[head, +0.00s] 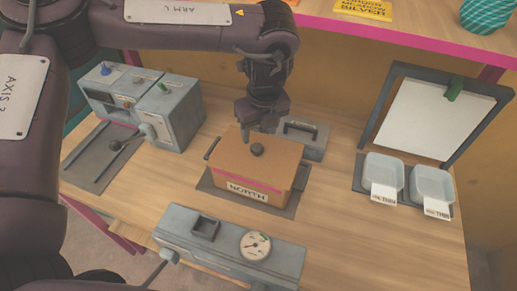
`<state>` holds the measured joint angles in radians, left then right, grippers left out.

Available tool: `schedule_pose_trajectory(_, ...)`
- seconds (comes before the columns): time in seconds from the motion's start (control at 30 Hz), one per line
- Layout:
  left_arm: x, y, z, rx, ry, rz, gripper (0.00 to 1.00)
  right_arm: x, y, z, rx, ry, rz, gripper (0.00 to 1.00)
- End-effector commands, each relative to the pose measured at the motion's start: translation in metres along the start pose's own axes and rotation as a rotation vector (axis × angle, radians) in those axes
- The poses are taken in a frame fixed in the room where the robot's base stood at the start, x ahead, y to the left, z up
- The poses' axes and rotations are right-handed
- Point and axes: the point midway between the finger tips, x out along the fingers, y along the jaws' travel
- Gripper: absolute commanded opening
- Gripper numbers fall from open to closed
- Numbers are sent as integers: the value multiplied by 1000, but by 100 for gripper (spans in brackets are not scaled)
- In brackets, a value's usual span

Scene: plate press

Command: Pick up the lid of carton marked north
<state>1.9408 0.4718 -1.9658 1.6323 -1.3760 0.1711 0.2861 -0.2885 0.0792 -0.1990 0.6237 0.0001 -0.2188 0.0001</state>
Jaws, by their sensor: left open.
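The carton marked north (247,191) stands on a dark mat near the middle of the table. It is brown with a pink stripe and a NORTH label. Its flat brown lid (277,153) is on top and has a dark round knob (257,150). My left gripper (258,128) hangs just above the back of the lid, behind the knob in the picture. It is open and I see nothing in it. Its fingertips are small here, and I cannot tell whether they touch the lid. My right gripper is not in view.
A grey box with a handle (306,136) stands close behind the carton at right. A grey gauge unit (228,240) is in front. A grey machine (173,110) stands at left. Two pale trays (433,183) and a framed white board (424,118) are at right. Bare table lies between.

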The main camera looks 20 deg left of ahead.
Motion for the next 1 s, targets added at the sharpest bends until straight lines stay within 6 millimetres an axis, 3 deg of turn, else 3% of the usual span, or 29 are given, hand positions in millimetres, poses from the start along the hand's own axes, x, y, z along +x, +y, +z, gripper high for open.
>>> schedule_pose_trajectory(0.1, 11, 2, 0, 0, 0, 2, 55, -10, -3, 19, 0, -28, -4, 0)
schedule_pose_trajectory(0.23, 30, 4, 0, 2, 0, 3, 55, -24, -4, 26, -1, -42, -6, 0)
schedule_pose_trajectory(0.4, 52, 4, 0, 0, 0, 1, 55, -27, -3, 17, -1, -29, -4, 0)
schedule_pose_trajectory(0.67, 57, 3, -1, 0, -1, -1, 55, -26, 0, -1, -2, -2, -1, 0)
schedule_pose_trajectory(1.0, 57, 4, -1, 0, -1, -1, 13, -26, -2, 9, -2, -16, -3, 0)
